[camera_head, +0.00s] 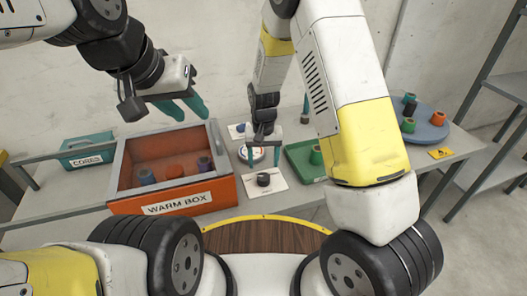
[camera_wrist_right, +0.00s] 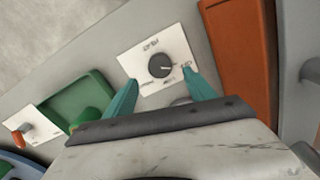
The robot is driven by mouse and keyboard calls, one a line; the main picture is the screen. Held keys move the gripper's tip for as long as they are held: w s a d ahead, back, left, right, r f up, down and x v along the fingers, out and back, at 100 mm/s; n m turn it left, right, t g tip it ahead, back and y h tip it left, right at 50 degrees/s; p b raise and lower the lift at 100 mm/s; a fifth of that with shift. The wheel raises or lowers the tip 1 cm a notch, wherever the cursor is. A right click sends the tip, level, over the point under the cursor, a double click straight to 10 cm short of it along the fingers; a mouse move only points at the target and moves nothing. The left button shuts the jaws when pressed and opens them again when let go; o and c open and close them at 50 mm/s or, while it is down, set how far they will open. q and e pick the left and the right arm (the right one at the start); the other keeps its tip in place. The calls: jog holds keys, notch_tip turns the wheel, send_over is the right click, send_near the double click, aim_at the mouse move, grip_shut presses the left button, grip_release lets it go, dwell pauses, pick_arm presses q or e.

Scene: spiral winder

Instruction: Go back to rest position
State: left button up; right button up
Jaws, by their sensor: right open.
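My left gripper (camera_head: 182,108) hangs in the air above the back of the warm box. Its teal fingers point down with nothing seen between them; how far they are apart is unclear. My right gripper (camera_head: 263,154) is over the table, between the warm box and the green tray. In the right wrist view its two teal fingers (camera_wrist_right: 162,95) are spread and empty. A black dial knob (camera_head: 263,179) on a white card lies in front of it; the knob (camera_wrist_right: 161,65) also shows beyond the fingertips in the right wrist view, apart from them.
The orange warm box (camera_head: 172,198) stands open with several spools inside. A teal CORES box (camera_head: 87,151) is at the left. A green tray (camera_head: 303,172) with a green spool and a blue round tray (camera_head: 432,132) with several spools stand rightward. Metal shelving (camera_head: 490,85) is far right.

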jog(key=shift+r, duration=0.4)
jog(key=shift+r, duration=0.2)
jog(key=s+d+r+t+y, duration=0.1)
jog(key=s+d+r, duration=0.15)
jog(key=r, duration=0.45)
jog(key=s+d+r+t+y, duration=0.1)
jog(key=s+d+r, duration=0.15)
jog(key=r, duration=0.45)
jog(key=s+d+r+t, duration=0.1)
jog(key=d+r, duration=0.2)
jog(key=r, duration=0.4)
jog(key=s+d+r+t, duration=0.1)
jog(key=s+d+r, duration=0.2)
jog(key=s, duration=0.4)
jog(key=s+d+r+t, duration=0.2)
jog(key=s+d+r, duration=0.1)
jog(key=s+r, duration=0.3)
jog(key=shift+s+r, duration=0.2)
jog(key=shift+s, duration=0.15)
jog(key=shift+d, duration=0.1)
